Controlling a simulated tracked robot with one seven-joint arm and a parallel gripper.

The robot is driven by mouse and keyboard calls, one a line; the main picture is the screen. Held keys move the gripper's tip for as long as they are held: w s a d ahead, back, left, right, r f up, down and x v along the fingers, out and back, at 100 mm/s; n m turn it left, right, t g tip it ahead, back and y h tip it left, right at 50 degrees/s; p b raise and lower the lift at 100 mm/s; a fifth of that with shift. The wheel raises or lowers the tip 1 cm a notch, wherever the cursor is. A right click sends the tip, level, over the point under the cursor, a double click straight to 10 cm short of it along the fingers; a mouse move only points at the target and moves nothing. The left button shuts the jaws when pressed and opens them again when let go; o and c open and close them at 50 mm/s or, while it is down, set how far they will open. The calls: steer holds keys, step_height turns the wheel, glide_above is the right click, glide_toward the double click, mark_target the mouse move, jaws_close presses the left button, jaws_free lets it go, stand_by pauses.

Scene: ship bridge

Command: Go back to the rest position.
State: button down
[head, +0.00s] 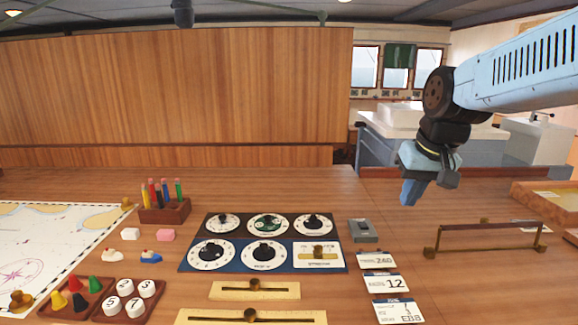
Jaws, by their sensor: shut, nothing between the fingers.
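My gripper (411,192) hangs at the end of my blue arm on the right side of the head view. It points down and is shut, with nothing seen in it. It is in the air above the wooden table (300,190), apart from everything on it. Below and left of it is a small grey box (363,231).
A dial panel (190,258) fills the table's middle. A pencil holder (165,214), a chart (50,235) and trays of pegs (75,297) and numbered discs (128,299) lie left. Cards (396,310) and brass slide bars (255,290) lie in front. The table's back is mostly clear.

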steer(key=s+t, duration=0.1)
steer(key=s, duration=0.8)
steer(key=shift+s+a+f+t+h, duration=0.15)
steer(key=shift+s+f+t+h, duration=0.15)
steer(key=shift+f+t+h, duration=0.1)
steer(key=shift+s, duration=0.1)
